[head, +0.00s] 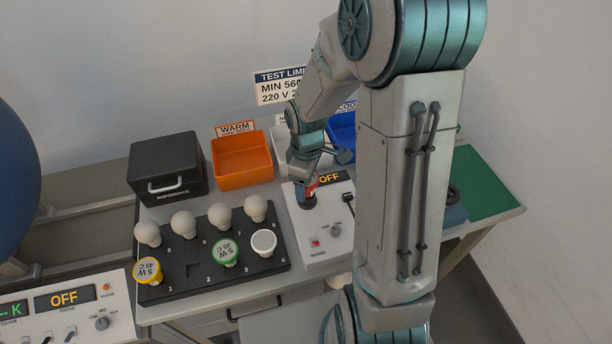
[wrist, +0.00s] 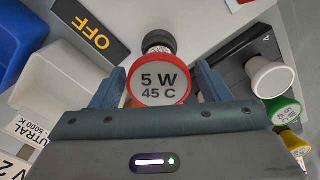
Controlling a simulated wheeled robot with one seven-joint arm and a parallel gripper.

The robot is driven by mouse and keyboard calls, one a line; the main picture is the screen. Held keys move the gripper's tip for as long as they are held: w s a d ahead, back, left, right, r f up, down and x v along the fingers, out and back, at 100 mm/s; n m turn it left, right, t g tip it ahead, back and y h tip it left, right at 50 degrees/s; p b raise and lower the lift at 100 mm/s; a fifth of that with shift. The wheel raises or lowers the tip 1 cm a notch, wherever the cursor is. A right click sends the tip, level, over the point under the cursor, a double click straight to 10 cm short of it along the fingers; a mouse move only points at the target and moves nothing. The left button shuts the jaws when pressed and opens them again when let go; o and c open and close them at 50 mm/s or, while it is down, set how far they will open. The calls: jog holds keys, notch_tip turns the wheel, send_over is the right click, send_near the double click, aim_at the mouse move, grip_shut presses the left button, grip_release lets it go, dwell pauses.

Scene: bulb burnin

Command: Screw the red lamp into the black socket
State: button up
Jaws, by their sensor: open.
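The red lamp (head: 311,186) is at the black socket (head: 307,203) on the grey test unit. My gripper (wrist: 161,86) is open, with one blue finger on each side of the lamp's rim. Whether the fingers touch it, and how deep its base is in the socket, I cannot tell. In the head view my gripper (head: 309,172) is partly hidden by its own wrist.
A black tray (head: 180,290) at left holds several white bulbs and the yellow (head: 148,271), green (head: 225,252) and white (head: 264,242) lamps. Behind stand a black box (head: 167,165) and orange (head: 243,160), white (wrist: 45,95) and blue (head: 342,128) bins. The unit's display (head: 328,179) reads OFF.

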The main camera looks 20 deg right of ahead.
jog(key=n+p, duration=0.1)
jog(key=n, duration=0.1)
jog(key=n+p, duration=0.1)
jog(key=n, duration=0.1)
jog(key=shift+s+r, duration=0.15)
jog(key=shift+r, duration=0.05)
jog(key=n+p, duration=0.3)
jog(key=n, duration=0.2)
jog(key=shift+r, duration=0.1)
jog(key=n+p, duration=0.1)
jog(key=n, duration=0.2)
jog(key=shift+s+p, duration=0.1)
jog(key=shift+p, duration=0.3)
jog(key=shift+f+n, duration=0.3)
jog(key=shift+n, duration=0.1)
